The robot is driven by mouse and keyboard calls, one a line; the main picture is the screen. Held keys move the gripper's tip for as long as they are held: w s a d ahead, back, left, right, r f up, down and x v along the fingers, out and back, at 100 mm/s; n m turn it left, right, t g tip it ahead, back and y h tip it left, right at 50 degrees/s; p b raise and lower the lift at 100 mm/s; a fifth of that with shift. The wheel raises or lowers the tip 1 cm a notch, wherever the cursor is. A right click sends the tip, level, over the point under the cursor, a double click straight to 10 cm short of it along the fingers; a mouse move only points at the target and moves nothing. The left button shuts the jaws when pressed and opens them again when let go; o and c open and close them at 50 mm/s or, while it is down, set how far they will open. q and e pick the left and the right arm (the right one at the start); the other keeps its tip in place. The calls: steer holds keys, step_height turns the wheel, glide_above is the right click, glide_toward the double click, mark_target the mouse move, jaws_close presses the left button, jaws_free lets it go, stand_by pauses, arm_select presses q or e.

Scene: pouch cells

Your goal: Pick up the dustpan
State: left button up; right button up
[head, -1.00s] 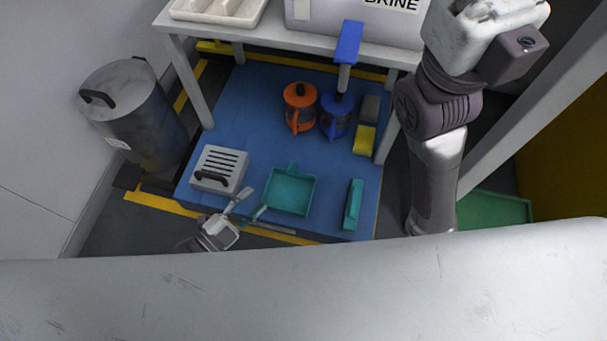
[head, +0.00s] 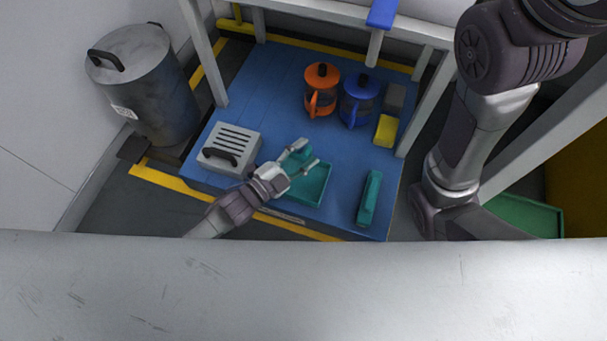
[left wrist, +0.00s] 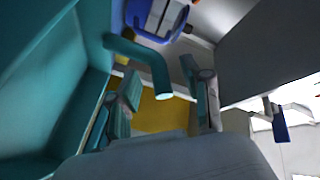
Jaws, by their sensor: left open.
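The teal dustpan (head: 312,188) lies on the blue platform (head: 240,105), partly hidden by my left gripper (head: 307,153) in the head view. That gripper is open, with its fingers over the far side of the pan, around the handle area. In the left wrist view, the pan (left wrist: 40,85) fills the left side. Its bent handle (left wrist: 150,62) extends toward the gap between the open fingers (left wrist: 165,105), with no clear grip on it. My right gripper is out of view; only my right arm shows.
A grey slotted box (head: 232,145) stands left of the dustpan, and a teal bar (head: 370,198) lies to its right. Orange (head: 322,90) and blue (head: 360,97) pots and a yellow block (head: 386,130) stand farther back. Table legs (head: 205,50) flank the platform; a metal bin (head: 150,90) stands left.

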arm_select(q)
steer(key=shift+w+d, duration=0.25)
steer(key=shift+c, duration=0.3)
jaws_close()
